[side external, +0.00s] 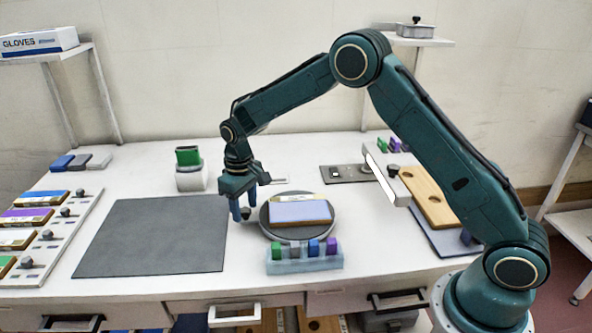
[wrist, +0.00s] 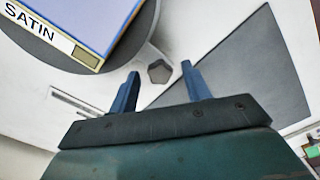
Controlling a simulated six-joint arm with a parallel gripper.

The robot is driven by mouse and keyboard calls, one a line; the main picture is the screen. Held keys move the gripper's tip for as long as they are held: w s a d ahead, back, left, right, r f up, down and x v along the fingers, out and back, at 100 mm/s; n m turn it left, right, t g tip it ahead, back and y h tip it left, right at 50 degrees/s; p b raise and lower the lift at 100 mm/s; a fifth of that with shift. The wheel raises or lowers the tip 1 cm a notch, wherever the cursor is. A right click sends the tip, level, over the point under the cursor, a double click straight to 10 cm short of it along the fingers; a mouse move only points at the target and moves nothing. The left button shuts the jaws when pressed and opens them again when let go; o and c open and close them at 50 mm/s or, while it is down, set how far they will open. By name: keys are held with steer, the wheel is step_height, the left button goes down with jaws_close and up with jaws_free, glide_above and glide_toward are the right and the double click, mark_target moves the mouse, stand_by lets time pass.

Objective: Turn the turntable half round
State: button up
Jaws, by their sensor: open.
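The turntable (side external: 270,228) is a round dark grey disc on the white bench; its edge also fills the upper left of the wrist view (wrist: 40,54). A flat panel (side external: 300,212) with a light blue-violet top lies on it; its cream label reads SATIN in the wrist view (wrist: 92,30). A dark knob (wrist: 160,72) stands just outside the disc, and a pale arm seems to join it to the turntable. My gripper (side external: 244,208) is open and points down at the turntable's left. In the wrist view its blue fingers (wrist: 160,75) appear either side of the knob. Contact cannot be told.
A dark grey mat (side external: 155,235) lies left of my gripper. A pale blue rack (side external: 304,262) with several coloured blocks stands in front of the turntable. A white cup-like stand (side external: 191,180) with a green block is behind. Panels with knobs (side external: 40,235) line the left.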

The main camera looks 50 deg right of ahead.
jaws_close()
steer(key=shift+w+d, duration=0.1)
steer(key=shift+d, duration=0.05)
